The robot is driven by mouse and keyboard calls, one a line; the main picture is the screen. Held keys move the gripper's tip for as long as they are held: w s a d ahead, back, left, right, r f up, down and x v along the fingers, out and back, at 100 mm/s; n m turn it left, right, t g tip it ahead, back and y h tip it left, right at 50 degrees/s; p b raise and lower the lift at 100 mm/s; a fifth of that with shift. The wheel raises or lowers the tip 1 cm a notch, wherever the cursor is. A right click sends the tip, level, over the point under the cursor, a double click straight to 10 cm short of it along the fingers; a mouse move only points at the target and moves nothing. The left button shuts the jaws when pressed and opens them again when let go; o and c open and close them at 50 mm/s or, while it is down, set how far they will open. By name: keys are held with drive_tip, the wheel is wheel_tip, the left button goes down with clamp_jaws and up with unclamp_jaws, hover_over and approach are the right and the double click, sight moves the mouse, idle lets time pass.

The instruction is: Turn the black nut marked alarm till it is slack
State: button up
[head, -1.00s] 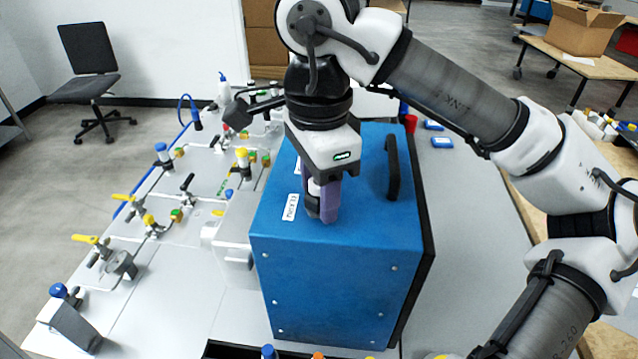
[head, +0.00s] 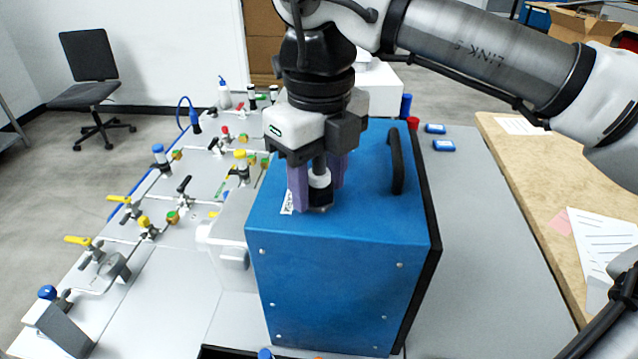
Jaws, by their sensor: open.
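My gripper (head: 318,196) points down over the top of the blue analyser box (head: 345,285). Its two purple fingers stand apart, one on each side of a black nut (head: 320,199) with a white part above it. The fingers look close around the nut, but I cannot tell whether they touch it. A white label (head: 287,204) lies beside the nut, partly hidden by the left finger, and its lettering is too small to read.
A black handle (head: 397,163) rises from the box top to the right of my gripper. A panel with valves and tubing (head: 135,265) lies to the left.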

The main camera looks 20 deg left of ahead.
drive_tip(key=m, duration=0.3)
drive_tip(key=shift+f+m+b, duration=0.1)
drive_tip(key=shift+m+b, duration=0.2)
drive_tip(key=shift+m, duration=0.7)
drive_tip(key=m+p, duration=0.1)
drive_tip(key=m, duration=0.4)
drive_tip(key=shift+c, duration=0.3)
